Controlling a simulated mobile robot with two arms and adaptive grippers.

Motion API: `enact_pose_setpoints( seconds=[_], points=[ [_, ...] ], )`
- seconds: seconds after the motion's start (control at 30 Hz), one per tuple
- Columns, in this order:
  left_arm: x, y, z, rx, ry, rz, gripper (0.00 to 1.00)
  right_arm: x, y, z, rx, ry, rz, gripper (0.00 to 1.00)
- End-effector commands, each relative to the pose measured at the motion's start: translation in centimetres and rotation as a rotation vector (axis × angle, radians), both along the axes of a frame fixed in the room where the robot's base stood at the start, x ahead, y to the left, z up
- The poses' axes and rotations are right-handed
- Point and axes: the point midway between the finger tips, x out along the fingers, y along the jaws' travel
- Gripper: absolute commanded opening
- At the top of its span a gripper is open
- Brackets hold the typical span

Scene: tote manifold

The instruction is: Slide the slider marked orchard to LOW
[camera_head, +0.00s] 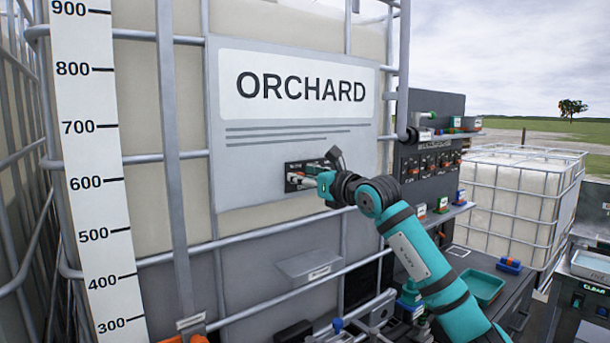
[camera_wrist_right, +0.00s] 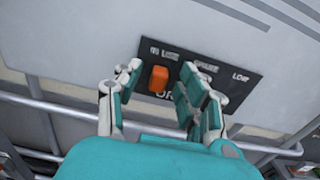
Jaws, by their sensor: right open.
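The orchard slider is an orange block knob (camera_wrist_right: 158,80) on a black plate (camera_wrist_right: 235,88) in the right wrist view. The knob stands at the left part of the plate, under a label that seems to read IN USE. A middle label is partly hidden by a finger, and LOW is at the right end. My right gripper (camera_wrist_right: 161,78) is open, with one finger on each side of the knob; I cannot tell whether either touches it. In the head view the plate (camera_head: 293,167) sits below the ORCHARD sign (camera_head: 300,88), and my right gripper (camera_head: 308,181) covers part of it.
The caged tote's metal bars (camera_head: 172,150) run around the sign. A small grey ledge (camera_head: 310,267) juts out below the plate. A dark panel with several controls (camera_head: 428,160), a teal tray (camera_head: 482,286) and another caged tote (camera_head: 525,200) stand to the right.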

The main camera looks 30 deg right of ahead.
Motion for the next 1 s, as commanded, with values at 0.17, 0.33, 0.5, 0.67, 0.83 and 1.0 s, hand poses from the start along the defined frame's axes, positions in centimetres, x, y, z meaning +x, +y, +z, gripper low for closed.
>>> enact_pose_setpoints(
  seconds=[0.17, 0.33, 0.5, 0.67, 0.83, 1.0],
  points=[
    [0.0, 0.0, 0.0, 0.000, -0.001, 0.000, 0.40, 0.0, 0.0, 0.0, 0.000, 0.000, 0.000, 0.33],
    [0.0, 0.0, 0.0, 0.000, -0.001, 0.000, 0.40, 0.0, 0.0, 0.0, 0.000, 0.000, 0.000, 0.10],
    [0.0, 0.0, 0.0, 0.000, -0.001, 0.000, 0.40, 0.0, 0.0, 0.0, 0.000, 0.000, 0.000, 0.00],
    [0.1, 0.0, 0.0, 0.000, -0.001, 0.000, 0.40, 0.0, 0.0, 0.0, 0.000, 0.000, 0.000, 0.00],
    [0.1, 0.0, 0.0, 0.000, -0.001, 0.000, 0.40, 0.0, -0.5, 0.0, 0.000, 0.002, -0.002, 0.00],
    [0.1, 0.0, 0.3, 0.000, -0.001, 0.000, 0.40, 0.2, -3.8, 0.1, 0.002, 0.002, -0.006, 0.00]
  ],
)
